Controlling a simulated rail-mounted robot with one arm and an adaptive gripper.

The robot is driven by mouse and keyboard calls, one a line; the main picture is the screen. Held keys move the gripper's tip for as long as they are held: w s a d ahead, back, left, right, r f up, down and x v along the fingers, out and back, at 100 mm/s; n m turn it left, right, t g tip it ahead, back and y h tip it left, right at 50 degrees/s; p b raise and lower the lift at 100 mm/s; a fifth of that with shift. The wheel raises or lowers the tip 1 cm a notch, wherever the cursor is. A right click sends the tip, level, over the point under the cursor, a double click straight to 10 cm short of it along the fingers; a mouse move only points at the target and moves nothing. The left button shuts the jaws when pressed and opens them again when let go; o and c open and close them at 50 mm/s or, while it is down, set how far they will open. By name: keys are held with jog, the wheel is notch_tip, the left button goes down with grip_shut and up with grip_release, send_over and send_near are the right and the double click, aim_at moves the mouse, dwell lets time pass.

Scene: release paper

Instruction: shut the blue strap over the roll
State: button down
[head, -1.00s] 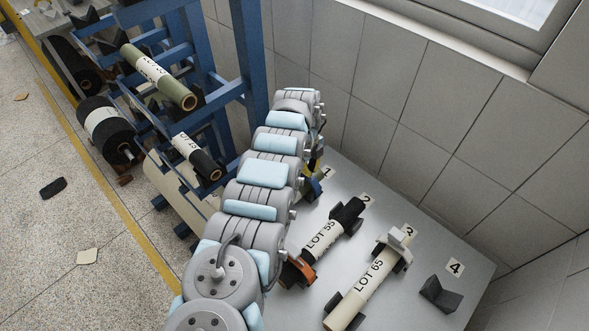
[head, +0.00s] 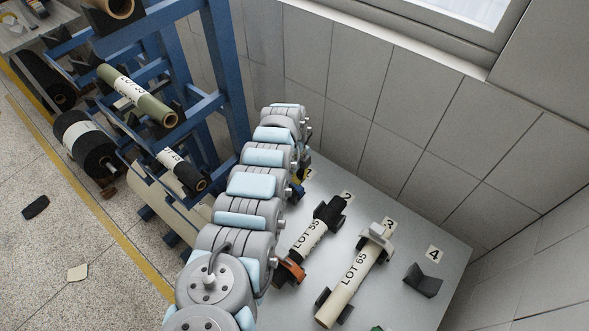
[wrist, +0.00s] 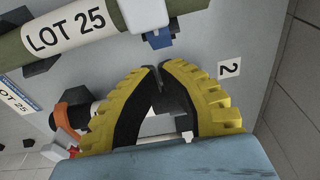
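The olive roll labelled LOT 25 (wrist: 70,33) lies across the upper left of the wrist view. My gripper (wrist: 159,69) has yellow fingers with dark inner faces. Their tips are nearly together just below the blue piece, with no strap visible between them. In the head view my arm mostly hides the gripper and this roll.
LOT 55 (head: 303,240) with an orange clamp (head: 290,271) and LOT 65 (head: 352,275) lie on the grey table beside my arm. An empty dark cradle (head: 423,280) stands by tag 4. A tiled wall closes the back; a blue rack (head: 217,60) with rolls stands left.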

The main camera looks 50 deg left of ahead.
notch_tip(320, 180, up, 9)
jog(key=a, duration=0.2)
jog(key=shift+s+r+b, duration=0.2)
jog(key=shift+s+b, duration=0.05)
jog(key=shift+b, duration=0.05)
